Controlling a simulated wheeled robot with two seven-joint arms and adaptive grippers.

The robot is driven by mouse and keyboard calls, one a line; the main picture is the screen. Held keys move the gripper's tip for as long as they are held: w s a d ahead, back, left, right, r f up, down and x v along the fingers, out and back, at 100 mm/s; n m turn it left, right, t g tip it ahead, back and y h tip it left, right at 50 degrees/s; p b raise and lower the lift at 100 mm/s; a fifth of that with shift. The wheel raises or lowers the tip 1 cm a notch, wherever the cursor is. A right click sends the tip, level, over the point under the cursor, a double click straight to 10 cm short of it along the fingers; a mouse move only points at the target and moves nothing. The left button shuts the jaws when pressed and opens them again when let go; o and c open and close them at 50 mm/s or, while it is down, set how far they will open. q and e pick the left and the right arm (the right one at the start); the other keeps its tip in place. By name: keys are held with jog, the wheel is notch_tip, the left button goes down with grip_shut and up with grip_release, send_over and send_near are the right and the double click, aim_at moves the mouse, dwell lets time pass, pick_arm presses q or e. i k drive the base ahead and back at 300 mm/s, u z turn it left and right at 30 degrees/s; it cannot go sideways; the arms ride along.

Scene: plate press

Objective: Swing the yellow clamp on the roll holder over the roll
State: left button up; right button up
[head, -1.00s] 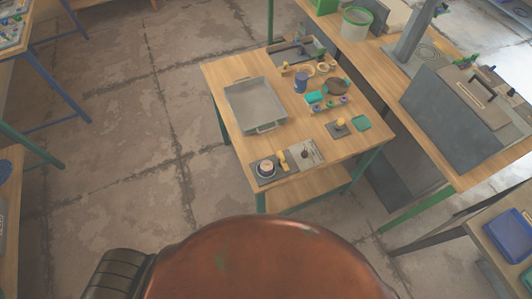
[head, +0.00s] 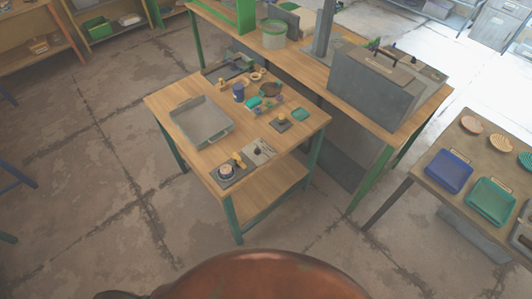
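A small wooden table (head: 165,113) stands ahead of me in the head view. At its near corner lies a dark plate with a round, pale roll-like thing (head: 226,171) on it. A small yellow part (head: 238,158) sits beside that round thing, apparently the clamp; at this size I cannot tell its exact position. A light plate with a small dark knob (head: 259,150) lies to the right of it. Neither of my grippers is in view.
A grey tray (head: 225,131) fills the table's left part; several small items, a blue cup (head: 238,92) among them, stand behind. A long bench with a grey case (head: 372,90) runs behind. Another table with blue (head: 449,171) and green trays stands right. Floor left is open.

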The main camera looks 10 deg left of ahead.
aim_at(238, 162)
jog(key=z, duration=0.45)
jog(key=i, duration=0.7)
jog(key=u, duration=1.4)
